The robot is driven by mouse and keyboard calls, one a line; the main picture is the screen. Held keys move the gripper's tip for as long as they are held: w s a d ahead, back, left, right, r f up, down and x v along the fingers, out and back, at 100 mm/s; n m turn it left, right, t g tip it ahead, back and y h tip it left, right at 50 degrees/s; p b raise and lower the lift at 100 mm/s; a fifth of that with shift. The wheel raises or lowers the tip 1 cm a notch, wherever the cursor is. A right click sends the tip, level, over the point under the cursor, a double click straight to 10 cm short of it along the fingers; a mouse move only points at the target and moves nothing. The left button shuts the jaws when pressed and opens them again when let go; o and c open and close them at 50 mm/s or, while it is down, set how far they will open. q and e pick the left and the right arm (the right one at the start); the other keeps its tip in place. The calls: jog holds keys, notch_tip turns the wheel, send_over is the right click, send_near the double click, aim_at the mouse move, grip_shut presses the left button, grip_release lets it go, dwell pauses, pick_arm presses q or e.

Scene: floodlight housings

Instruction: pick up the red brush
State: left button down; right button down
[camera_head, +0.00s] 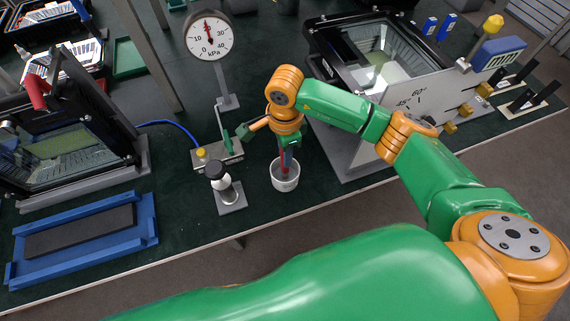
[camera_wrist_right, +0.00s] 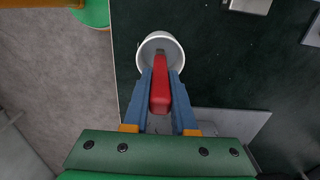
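The red brush (camera_head: 283,163) stands handle up in a white cup (camera_head: 285,182) near the table's front edge. In the right wrist view, its red handle (camera_wrist_right: 160,88) lies between the two blue fingers, with the white cup (camera_wrist_right: 143,52) around its far end. My right gripper (camera_head: 287,160) points down over the cup, its fingers on either side of the handle. The fingers run very close along the handle; I cannot tell whether they press on it. The brush's lower end is hidden in the cup. My left gripper is not in view.
A black-topped bottle (camera_head: 223,183) on a grey plate and a metal block with a blue hose (camera_head: 203,154) stand left of the cup. A pressure gauge (camera_head: 209,37) rises behind. A grey angle plate (camera_head: 391,111) and a floodlight housing (camera_head: 350,45) stand right. A blue tray (camera_head: 148,222) lies left.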

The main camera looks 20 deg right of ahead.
jog(key=shift+r, duration=0.1)
jog(key=shift+w+r+b, duration=0.1)
jog(key=shift+r+b, duration=0.15)
jog(key=shift+b, duration=0.15)
jog(key=s+r+b, duration=0.3)
jog(key=s+r, duration=0.9)
jog(key=s, duration=0.2)
jog(key=shift+r, duration=0.2)
dwell(0.9)
